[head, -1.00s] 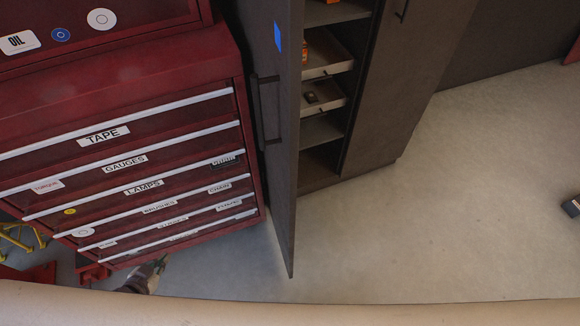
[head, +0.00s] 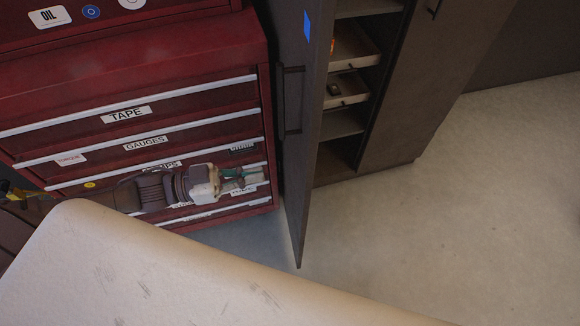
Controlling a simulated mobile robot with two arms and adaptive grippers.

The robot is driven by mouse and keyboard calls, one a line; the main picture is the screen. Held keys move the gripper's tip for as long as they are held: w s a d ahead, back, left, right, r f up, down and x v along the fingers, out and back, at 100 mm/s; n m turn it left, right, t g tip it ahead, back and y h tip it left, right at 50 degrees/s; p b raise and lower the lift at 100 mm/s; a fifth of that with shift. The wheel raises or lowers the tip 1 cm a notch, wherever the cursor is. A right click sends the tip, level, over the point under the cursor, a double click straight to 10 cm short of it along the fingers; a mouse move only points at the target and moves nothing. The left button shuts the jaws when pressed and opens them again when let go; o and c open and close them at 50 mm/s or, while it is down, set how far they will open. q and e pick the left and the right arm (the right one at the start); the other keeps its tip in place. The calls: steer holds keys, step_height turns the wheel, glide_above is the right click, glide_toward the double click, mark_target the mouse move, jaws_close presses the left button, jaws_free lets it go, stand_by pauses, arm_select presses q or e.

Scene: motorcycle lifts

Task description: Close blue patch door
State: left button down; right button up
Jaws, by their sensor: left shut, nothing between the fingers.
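The grey cabinet door with the blue patch (head: 306,25) stands wide open in the head view, seen nearly edge-on. Its door panel (head: 303,170) carries a dark vertical handle (head: 291,100) on its left face. My left gripper (head: 258,178) is in front of the red drawer chest, left of the door and apart from it. It points right toward the door, and its fingers are shut and empty. My right gripper is out of view.
The red tool chest (head: 100,90) with labelled drawers stands left of the door. The open cabinet shows shelves and small trays (head: 345,90) to the right. Another closed cabinet door (head: 420,90) is beside it. The floor (head: 450,220) at right is clear.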

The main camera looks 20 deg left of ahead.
mark_target(302, 168)
arm_select(q)
steer(key=p+x, duration=0.1)
steer(key=x, duration=0.5)
steer(key=shift+w+d+r, duration=0.15)
steer(key=shift+d, duration=0.05)
steer(key=shift+w+d, duration=0.3)
steer(key=shift+d, duration=0.35)
steer(key=shift+d, duration=0.1)
